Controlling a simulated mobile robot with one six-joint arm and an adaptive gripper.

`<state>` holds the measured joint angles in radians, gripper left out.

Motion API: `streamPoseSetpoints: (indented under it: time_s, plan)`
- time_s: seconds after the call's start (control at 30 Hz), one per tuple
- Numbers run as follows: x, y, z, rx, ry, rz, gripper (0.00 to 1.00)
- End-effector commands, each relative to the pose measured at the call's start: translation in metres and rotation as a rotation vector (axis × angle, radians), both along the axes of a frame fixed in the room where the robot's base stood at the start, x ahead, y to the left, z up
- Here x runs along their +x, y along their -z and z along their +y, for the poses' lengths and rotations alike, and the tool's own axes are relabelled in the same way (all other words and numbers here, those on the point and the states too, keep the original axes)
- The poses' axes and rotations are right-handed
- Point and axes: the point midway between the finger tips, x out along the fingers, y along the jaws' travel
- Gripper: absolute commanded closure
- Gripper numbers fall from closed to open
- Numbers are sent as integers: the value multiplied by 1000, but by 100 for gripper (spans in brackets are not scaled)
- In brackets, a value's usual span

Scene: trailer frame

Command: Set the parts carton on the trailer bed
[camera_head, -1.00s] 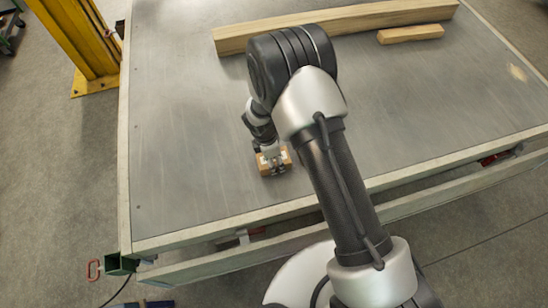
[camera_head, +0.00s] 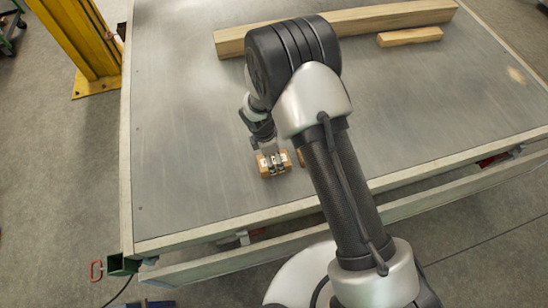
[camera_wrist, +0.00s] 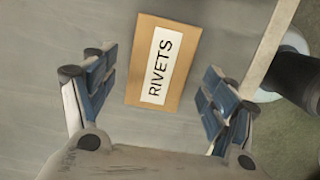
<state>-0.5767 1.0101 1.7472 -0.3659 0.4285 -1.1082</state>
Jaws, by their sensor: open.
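The parts carton (camera_wrist: 163,65) is a small brown box with a white label reading RIVETS. In the wrist view it lies between my two spread fingers, with a gap on each side. In the head view the carton (camera_head: 265,171) is on the trailer bed (camera_head: 190,130) near its front edge, partly hidden by my gripper (camera_head: 272,161). My gripper is open, just above and around the carton. Whether the fingers touch it lower down is not clear.
A long timber (camera_head: 380,17) and a short wood block (camera_head: 410,37) lie at the far side of the bed. A yellow post (camera_head: 85,45) stands beyond the left edge. A small brown piece (camera_head: 300,157) shows beside my arm. The left of the bed is clear.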

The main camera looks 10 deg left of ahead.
Motion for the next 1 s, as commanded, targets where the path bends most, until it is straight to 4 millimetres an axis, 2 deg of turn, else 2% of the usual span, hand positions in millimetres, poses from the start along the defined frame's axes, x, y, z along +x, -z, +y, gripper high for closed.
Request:
streamPoseSetpoints:
  time_s: [0.03,0.1,0.3,0.47,0.77,0.87,0.97,1.0]
  plan:
    - [0,-17,3,3,-1,-3,22]
    - [-1,-33,4,1,0,-3,22]
    - [-4,-67,9,0,0,-1,22]
    - [-5,-80,11,0,0,0,22]
    - [-4,-85,10,2,11,-3,22]
    - [1,-107,2,16,75,-23,22]
    - [9,-152,-16,46,215,-62,22]
    - [10,-175,-27,61,291,-80,22]
